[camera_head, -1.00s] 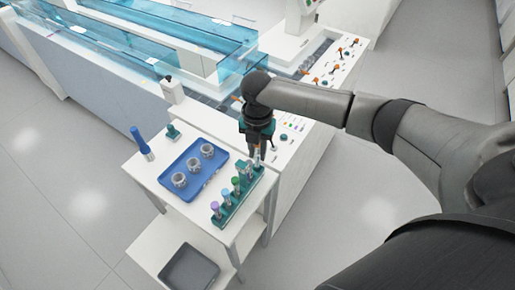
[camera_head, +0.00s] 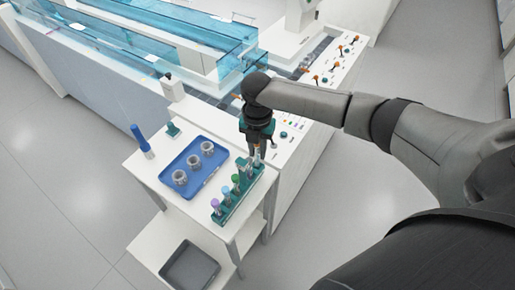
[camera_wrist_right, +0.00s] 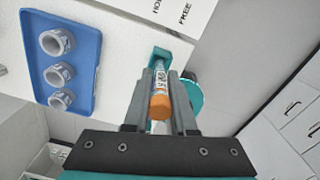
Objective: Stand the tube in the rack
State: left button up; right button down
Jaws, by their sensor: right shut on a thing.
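The tube (camera_wrist_right: 160,92) has an orange cap and a printed label. My right gripper (camera_wrist_right: 160,100) is shut on it, with the cap towards the wrist camera. In the head view the right gripper (camera_head: 257,148) points down over the back end of the teal rack (camera_head: 228,209), and the tube shows small between its fingers. In the right wrist view the rack's end (camera_wrist_right: 160,57) lies just beyond the tube. Whether the tube's lower end is inside a rack hole cannot be told. My left gripper is not in view.
Several capped tubes (camera_head: 226,194) stand in the front part of the rack. A blue tray (camera_head: 183,189) with three grey round holders lies left of the rack. A dark blue upright object (camera_head: 141,139) stands at the table's (camera_head: 168,208) back left. A grey bin (camera_head: 190,268) sits on the lower shelf.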

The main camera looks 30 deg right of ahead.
jog(key=shift+f, duration=0.65)
jog(key=shift+f+b, duration=0.35)
jog(key=shift+f, duration=0.1)
jog(key=c, duration=0.7)
grip_release()
jog(key=shift+o, duration=0.2)
notch_tip(320, 180, up, 15)
jog(key=p, duration=0.2)
jog(key=shift+r+p, duration=0.2)
jog(key=shift+p, duration=0.15)
